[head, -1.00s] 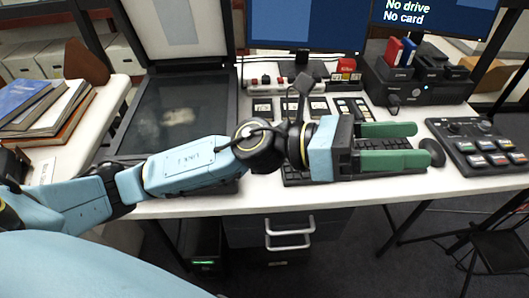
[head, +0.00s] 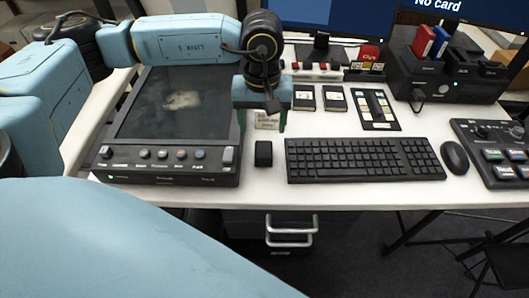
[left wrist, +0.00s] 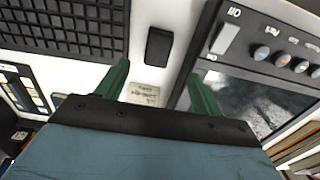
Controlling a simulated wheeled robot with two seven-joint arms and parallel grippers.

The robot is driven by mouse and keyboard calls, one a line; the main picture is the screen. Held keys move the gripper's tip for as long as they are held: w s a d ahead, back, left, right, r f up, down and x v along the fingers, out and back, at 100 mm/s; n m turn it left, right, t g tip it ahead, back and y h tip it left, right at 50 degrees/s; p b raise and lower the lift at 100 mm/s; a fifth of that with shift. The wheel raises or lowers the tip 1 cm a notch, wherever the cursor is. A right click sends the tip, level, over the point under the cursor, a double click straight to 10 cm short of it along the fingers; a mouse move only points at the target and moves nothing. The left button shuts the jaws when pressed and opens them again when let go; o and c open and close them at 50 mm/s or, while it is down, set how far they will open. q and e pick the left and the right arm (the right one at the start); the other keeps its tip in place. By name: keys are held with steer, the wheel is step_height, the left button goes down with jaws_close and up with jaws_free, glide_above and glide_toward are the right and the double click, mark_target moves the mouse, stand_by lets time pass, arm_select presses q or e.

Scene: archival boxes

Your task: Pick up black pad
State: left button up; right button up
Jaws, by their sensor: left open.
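The black pad (head: 263,153) is a small dark block lying on the white desk between the scanner and the keyboard. It also shows in the left wrist view (left wrist: 159,47), at the top, beyond the fingertips. My left gripper (head: 262,126) points down over the desk just behind the pad in the head view. Its green fingers are apart with nothing between them; they also show in the left wrist view (left wrist: 158,80). A small paper label (left wrist: 143,95) lies on the desk between and beneath the fingers. My right gripper is not in view.
The flatbed scanner (head: 170,178) stands close on the left of the pad. The keyboard (head: 365,160) lies close on its right, with the mouse (head: 454,157) beyond. Cards (head: 334,99) and a dark dock (head: 450,80) are behind. Bare desk lies in front of the pad.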

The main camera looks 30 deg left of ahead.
mark_target(264, 147)
arm_select(q)
step_height(264, 147, down, 5)
steer(key=shift+r+b, duration=0.1)
steer(key=shift+b, duration=0.35)
steer(key=f, duration=0.2)
steer(key=f+b, duration=0.1)
steer(key=shift+w+f, duration=0.3)
steer(key=shift+f, duration=0.5)
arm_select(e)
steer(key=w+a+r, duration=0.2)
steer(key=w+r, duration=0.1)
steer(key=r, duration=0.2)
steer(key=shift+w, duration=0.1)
